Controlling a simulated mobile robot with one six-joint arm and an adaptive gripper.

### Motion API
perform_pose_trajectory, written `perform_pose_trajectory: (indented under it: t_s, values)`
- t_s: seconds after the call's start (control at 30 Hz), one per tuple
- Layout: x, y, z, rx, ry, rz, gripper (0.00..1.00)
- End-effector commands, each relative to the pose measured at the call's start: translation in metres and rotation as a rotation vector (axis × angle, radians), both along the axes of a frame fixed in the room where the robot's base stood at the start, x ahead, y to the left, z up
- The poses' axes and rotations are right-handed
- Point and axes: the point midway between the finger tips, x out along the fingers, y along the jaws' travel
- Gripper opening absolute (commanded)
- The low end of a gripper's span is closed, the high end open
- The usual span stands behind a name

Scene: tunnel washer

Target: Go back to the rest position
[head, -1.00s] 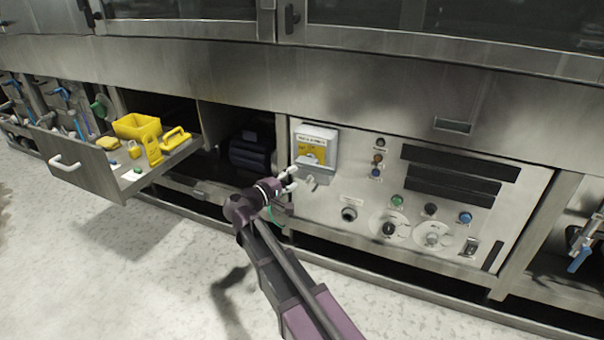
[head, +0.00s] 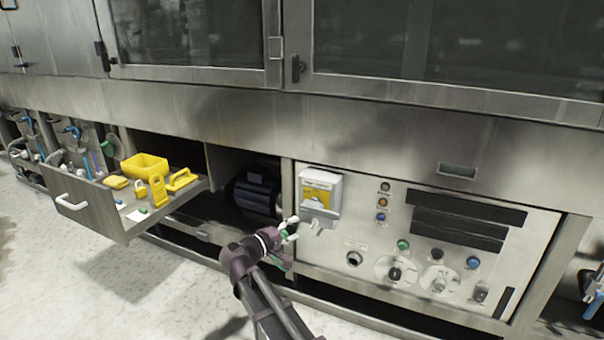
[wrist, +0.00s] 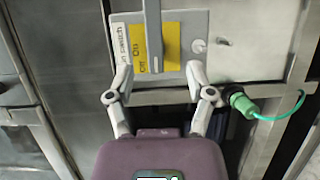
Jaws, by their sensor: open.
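My gripper (head: 289,227) is open and empty, just left of and below the isolator switch box (head: 320,199) on the control panel in the head view. In the wrist view, the two fingers of my gripper (wrist: 161,85) stand apart, below the same grey box with its yellow label (wrist: 172,47). A grey vertical bar (wrist: 152,35) crosses the label. A green plug (wrist: 240,101) with a green cord is to the right of the fingers in the wrist view. I cannot tell from the head view how far my gripper is from the panel.
An open drawer (head: 95,209) with a yellow bin (head: 145,167), yellow lockout pieces and small items juts out at left. The control panel (head: 330,255) has knobs and buttons. A dark motor (head: 255,193) sits in the opening beside it. The floor (head: 60,290) at lower left is clear.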

Motion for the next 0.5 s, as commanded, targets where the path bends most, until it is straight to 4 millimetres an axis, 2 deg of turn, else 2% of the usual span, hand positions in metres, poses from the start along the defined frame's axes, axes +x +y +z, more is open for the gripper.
perform_pose_trajectory:
  t_s: [0.27,0.5]
  values:
    - [-0.015,-0.076,-0.019,0.205,0.126,-0.125,0.69]
    - [-0.045,-0.145,-0.044,0.473,0.265,-0.268,0.69]
